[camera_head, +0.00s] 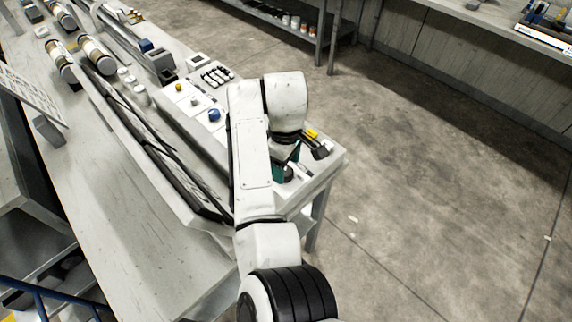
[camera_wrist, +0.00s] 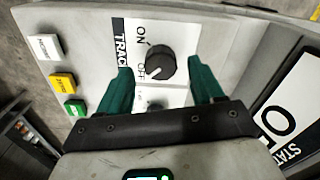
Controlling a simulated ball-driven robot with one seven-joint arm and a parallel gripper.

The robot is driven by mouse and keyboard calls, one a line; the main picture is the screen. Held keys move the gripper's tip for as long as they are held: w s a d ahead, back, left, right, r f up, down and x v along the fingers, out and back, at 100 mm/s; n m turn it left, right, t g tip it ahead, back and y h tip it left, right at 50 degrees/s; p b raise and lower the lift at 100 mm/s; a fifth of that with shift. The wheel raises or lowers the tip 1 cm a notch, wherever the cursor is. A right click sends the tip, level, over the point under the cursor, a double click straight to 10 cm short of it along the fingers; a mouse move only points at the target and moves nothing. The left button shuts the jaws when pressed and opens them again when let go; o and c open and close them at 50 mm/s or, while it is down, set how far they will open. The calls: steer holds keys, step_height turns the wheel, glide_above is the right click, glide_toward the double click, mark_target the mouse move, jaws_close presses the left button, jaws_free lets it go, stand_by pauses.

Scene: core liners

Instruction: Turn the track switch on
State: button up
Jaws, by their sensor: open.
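The track switch is a round black knob (camera_wrist: 161,62) on a white plate lettered TRACK, with ON and OFF beside it. It shows in the wrist view, top centre. The knob's pointer side appears to be toward OFF. My gripper (camera_wrist: 159,70) has two green fingers spread apart, one on each side of the knob in the picture, holding nothing. I cannot tell how far above the panel the fingertips are. In the head view my gripper (camera_head: 287,165) is over the near end of the bench, and my arm hides the switch.
White (camera_wrist: 47,47), yellow (camera_wrist: 64,83) and green (camera_wrist: 76,108) buttons sit left of the knob. A STATION-type label plate (camera_wrist: 292,115) lies to the right. The bench (camera_head: 110,215) carries core tubes (camera_head: 98,55) and small parts.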

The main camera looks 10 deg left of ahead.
steer(key=shift+f, duration=0.85)
steer(key=c, duration=1.1)
